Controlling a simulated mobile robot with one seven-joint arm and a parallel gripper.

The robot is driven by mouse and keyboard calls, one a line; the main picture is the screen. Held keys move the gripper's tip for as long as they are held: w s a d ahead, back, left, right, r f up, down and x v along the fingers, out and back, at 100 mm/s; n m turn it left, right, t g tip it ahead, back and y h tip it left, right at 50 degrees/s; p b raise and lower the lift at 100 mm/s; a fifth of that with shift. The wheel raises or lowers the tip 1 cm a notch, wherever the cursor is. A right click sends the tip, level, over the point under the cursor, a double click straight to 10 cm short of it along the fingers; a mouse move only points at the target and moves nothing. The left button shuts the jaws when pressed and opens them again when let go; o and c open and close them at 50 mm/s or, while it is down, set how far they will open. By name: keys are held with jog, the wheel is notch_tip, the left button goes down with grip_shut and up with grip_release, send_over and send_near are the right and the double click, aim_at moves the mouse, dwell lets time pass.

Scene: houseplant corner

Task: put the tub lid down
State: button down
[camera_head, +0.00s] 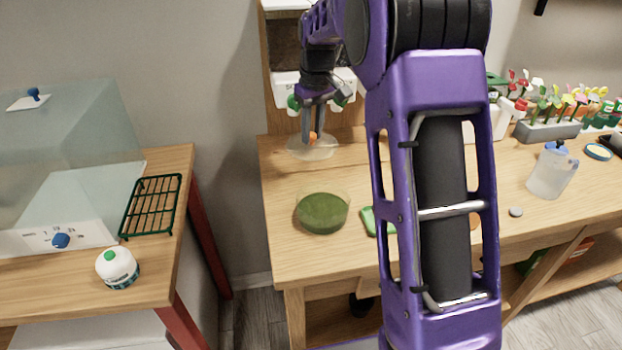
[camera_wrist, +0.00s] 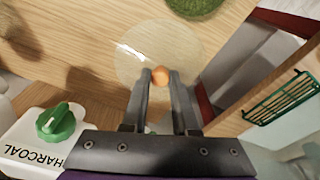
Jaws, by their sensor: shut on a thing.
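The tub lid (camera_head: 322,151) is a clear, round disc with a small orange knob, seen at the back left of the wooden table. My gripper (camera_head: 312,136) points down and is shut on the orange knob. In the wrist view, the lid (camera_wrist: 140,52) spreads out beyond my gripper (camera_wrist: 160,80), with the knob (camera_wrist: 160,75) between the fingertips. The lid is over bare wood. I cannot tell whether it touches the table. A clear round tub (camera_head: 322,212) filled with green stands in front of it, without a cover.
Dispensers, one labelled charcoal (camera_wrist: 40,140), stand behind the gripper. A green item (camera_head: 377,222) lies right of the tub, partly behind my arm. A jug (camera_head: 552,172) stands at right.

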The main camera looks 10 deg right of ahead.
jog(key=shift+w+f, duration=0.35)
jog(key=shift+w, duration=0.05)
notch_tip(320, 180, down, 10)
jog(key=shift+w+r+b, duration=0.1)
jog(key=shift+b, duration=0.65)
jog(key=shift+f, duration=0.3)
jog(key=c, duration=0.7)
grip_release()
jog(key=shift+r, duration=0.1)
jog(key=r, duration=0.4)
jog(key=s+r+p, duration=0.1)
jog(key=r, duration=0.7)
jog(key=shift+s+d+r+p, duration=0.15)
jog(key=shift+s+d+p, duration=0.05)
jog(key=shift+d+p, duration=0.15)
